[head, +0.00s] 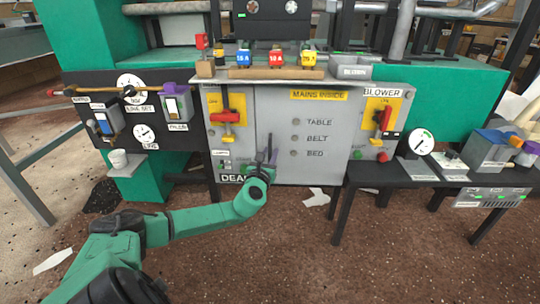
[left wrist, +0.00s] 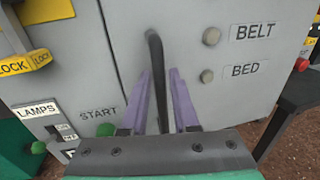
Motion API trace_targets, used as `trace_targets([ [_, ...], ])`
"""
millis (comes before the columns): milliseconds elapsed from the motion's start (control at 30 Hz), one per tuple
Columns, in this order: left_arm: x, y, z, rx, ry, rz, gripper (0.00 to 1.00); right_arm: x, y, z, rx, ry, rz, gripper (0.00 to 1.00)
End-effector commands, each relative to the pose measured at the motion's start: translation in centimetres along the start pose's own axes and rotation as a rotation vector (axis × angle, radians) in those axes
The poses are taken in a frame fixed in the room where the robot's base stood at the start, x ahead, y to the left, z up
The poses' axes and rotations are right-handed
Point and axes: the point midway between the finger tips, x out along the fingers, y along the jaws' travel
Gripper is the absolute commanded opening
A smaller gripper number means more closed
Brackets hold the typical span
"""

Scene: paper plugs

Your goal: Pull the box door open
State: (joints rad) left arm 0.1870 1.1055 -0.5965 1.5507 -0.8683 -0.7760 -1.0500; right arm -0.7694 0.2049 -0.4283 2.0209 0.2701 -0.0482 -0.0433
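The box door (head: 325,130) is a grey panel with a yellow "MAINS INSIDE" label and knobs marked TABLE, BELT and BED. It looks flush with the box front (head: 240,140). Its dark upright bar handle (left wrist: 154,65) stands near the door's left edge. My left gripper (head: 267,160) is low in front of that edge. In the left wrist view its two purple fingers (left wrist: 160,98) stand on either side of the handle, with a visible gap on each side. Whether the fingertips reach the door surface is unclear. My right gripper is not in view.
A red lever (head: 229,116) is left of the door and a blower lever (head: 384,120) right of it. A black table (head: 345,190) with a gauge (head: 421,141) and boxes stands at the right. The floor (head: 280,250) before the door is mostly clear.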

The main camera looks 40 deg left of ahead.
Motion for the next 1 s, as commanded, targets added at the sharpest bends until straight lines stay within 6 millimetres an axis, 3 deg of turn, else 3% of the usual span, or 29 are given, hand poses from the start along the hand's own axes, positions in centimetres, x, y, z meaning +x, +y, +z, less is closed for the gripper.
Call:
trace_targets([
  [67,-0.02,0.00,0.00,0.000,0.000,0.000,0.00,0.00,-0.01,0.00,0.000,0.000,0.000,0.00],
  [1000,-0.04,0.01,-0.04,0.000,0.000,0.001,0.00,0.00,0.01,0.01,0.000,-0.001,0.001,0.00],
])
